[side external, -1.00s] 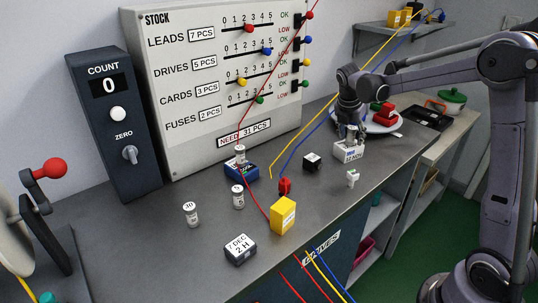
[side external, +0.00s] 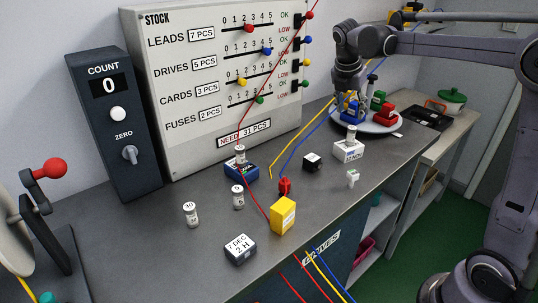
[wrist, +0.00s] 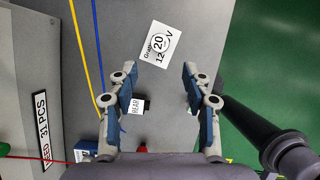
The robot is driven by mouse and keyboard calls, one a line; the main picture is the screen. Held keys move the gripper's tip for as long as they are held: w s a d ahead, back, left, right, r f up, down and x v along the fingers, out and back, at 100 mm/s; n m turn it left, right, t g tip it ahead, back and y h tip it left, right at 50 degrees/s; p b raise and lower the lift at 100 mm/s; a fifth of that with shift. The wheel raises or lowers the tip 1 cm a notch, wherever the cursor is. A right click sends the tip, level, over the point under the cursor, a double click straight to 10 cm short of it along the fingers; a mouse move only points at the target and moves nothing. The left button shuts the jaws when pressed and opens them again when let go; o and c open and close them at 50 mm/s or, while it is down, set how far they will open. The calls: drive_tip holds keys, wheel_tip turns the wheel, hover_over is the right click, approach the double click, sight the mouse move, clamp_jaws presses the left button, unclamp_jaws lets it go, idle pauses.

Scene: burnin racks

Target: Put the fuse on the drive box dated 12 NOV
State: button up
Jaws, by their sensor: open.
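A white drive box (side external: 348,151) stands on the bench right of centre; its print is too small to read in the side view. In the wrist view, the same white box (wrist: 149,57) shows "12" and a "V", with letters between them covered. A fuse (side external: 352,134) stands upright on this box; from above its round top (wrist: 159,43) reads 20. My gripper (wrist: 157,72) is open and empty, with its fingers apart and clear of the fuse. In the side view my gripper (side external: 351,106) is above the box, in front of the plate.
Loose fuses (side external: 238,197) (side external: 191,214) stand left. Another fuse (side external: 240,154) stands on a blue box (side external: 241,171). A dark block (side external: 312,162), yellow box (side external: 283,215), 7 DEC box (side external: 240,249) and small white piece (side external: 352,178) are nearby. Blue and yellow leads cross the bench.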

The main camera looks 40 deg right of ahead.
drive_tip(key=s+a+f+m+t+y, duration=0.2)
drive_tip(key=s+a+f+m+t, duration=0.1)
drive_tip(key=s+a+m, duration=0.4)
drive_tip(key=s+a+f+m+t+y, duration=0.2)
drive_tip(key=s+a+f+m, duration=0.3)
drive_tip(key=s+a+m, duration=0.3)
drive_tip(key=a+m+t, duration=0.1)
drive_tip(key=a+m, duration=0.3)
drive_tip(key=a, duration=0.1)
drive_tip(key=shift+s+m+y, duration=0.25)
drive_tip(key=shift+m+y, duration=0.05)
drive_tip(key=shift+m, duration=0.1)
